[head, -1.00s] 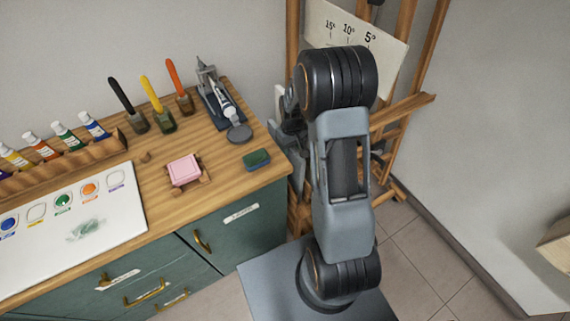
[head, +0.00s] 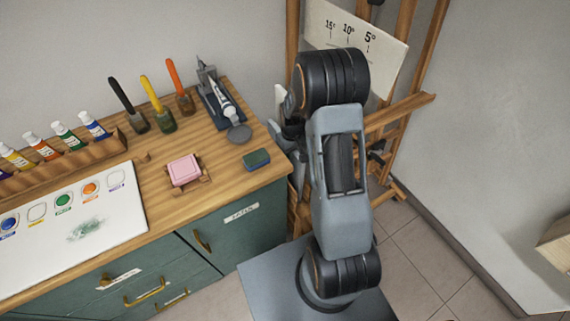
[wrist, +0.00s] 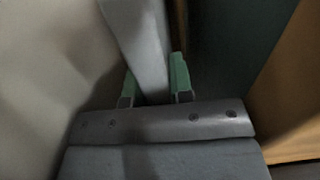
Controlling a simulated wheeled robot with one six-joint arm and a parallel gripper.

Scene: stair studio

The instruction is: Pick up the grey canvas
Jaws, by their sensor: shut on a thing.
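The grey canvas (wrist: 138,32) shows edge-on in the wrist view as a pale grey slab running up from between the green fingertips. My gripper (wrist: 153,84) is shut on it, with one finger on each side. The canvas face and its lower end are out of sight. In the head view my arm hides most of my gripper, beside the cabinet's right end. A small pale edge shows left of my arm there; I cannot tell whether it is the canvas.
The green cabinet (head: 245,235) stands close left of my arm. A wooden easel (head: 405,115) with an angle board (head: 395,62) stands behind it. Open floor lies right.

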